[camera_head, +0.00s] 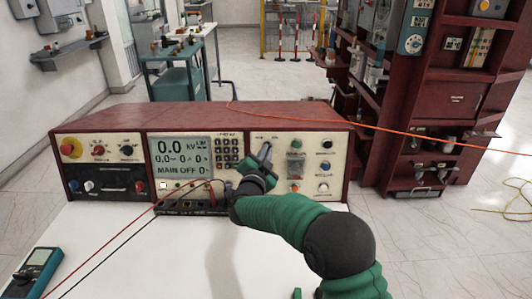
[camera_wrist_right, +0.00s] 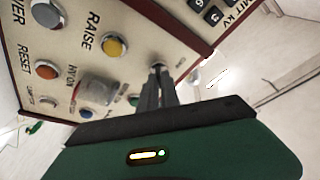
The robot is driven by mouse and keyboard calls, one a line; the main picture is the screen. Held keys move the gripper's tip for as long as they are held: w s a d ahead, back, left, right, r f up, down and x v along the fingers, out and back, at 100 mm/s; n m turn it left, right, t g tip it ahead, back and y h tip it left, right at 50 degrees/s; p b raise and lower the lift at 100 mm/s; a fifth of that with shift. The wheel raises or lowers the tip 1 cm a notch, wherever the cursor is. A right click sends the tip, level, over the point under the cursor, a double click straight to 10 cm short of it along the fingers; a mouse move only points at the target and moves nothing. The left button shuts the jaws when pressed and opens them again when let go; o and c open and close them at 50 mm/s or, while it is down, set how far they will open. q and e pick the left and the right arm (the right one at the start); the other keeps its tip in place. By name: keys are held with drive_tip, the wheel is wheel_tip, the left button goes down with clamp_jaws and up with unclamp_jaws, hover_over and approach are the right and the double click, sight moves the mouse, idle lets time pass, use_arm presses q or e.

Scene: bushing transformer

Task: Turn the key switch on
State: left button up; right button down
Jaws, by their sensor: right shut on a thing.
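The red control console (camera_head: 230,114) stands on the white table. My right gripper (camera_head: 264,153) reaches its right-hand cream panel, with its fingertips at the upper left of that panel. In the right wrist view the fingers (camera_wrist_right: 157,82) are close together and shut on the small metal key switch (camera_wrist_right: 157,66) at the panel face. The fingertips hide most of the key, so I cannot tell its angle. The display (camera_head: 181,156) reads 0.0 kV and MAIN OFF. My left gripper is not in view.
Red and black test leads (camera_head: 120,230) cross the table. A teal handheld meter (camera_head: 38,268) lies at the left.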

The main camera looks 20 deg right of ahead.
drive_tip(key=shift+a+f, duration=0.15)
drive_tip(key=shift+f, duration=0.35)
drive_tip(key=c, duration=1.6)
unclamp_jaws()
drive_tip(key=shift+r, duration=0.1)
drive_tip(key=shift+r+m, duration=0.2)
drive_tip(key=shift+m, duration=0.1)
drive_tip(key=p+v, duration=0.1)
drive_tip(key=v, duration=1.5)
drive_tip(key=shift+s+a+r, duration=0.2)
drive_tip(key=shift+s+a, duration=0.1)
